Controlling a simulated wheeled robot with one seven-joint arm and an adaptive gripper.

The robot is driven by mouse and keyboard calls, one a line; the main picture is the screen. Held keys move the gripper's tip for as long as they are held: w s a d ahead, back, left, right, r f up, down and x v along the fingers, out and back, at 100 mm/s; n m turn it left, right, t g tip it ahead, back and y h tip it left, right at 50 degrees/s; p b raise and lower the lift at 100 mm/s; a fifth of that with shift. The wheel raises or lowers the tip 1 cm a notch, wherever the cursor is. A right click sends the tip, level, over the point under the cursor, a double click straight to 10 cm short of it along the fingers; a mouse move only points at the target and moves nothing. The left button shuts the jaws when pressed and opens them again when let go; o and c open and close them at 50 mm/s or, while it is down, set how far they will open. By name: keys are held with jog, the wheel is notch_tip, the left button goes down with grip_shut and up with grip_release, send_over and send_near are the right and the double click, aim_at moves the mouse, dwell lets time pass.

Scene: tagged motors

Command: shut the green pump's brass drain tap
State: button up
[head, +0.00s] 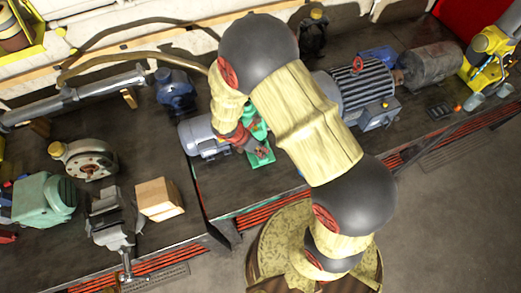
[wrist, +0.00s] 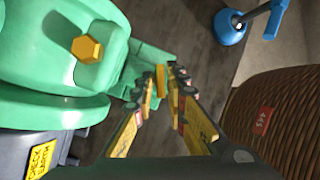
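The green pump (head: 261,158) stands on the bench, largely hidden by my arm in the head view. In the wrist view its green body (wrist: 40,70) fills the upper left, with a brass hex plug (wrist: 88,48) on it. A small brass piece, seemingly the drain tap (wrist: 162,82), shows at the green flange between my fingertips. My gripper (wrist: 164,80) is open, with its yellow fingers apart on either side of that piece. I cannot tell whether either finger touches it. In the head view my gripper is mostly hidden at the pump.
A grey motor (head: 203,136) adjoins the pump on the left. A blue-grey finned motor (head: 362,88) stands to the right. In the wrist view a brown ribbed round thing with a red tag (wrist: 264,119) is close on the right, and a blue part (wrist: 231,27) lies above it.

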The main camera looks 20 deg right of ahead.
grip_shut()
jog(key=m+g+p, duration=0.1)
jog(key=m, duration=0.2)
jog(key=shift+d+g, duration=0.1)
jog(key=shift+g, duration=0.2)
jog(key=shift+m+y, duration=0.3)
jog(key=shift+m, duration=0.6)
jog(key=shift+o, duration=2.1)
grip_release()
jog(key=shift+w+n, duration=0.1)
jog(key=shift+n, duration=0.2)
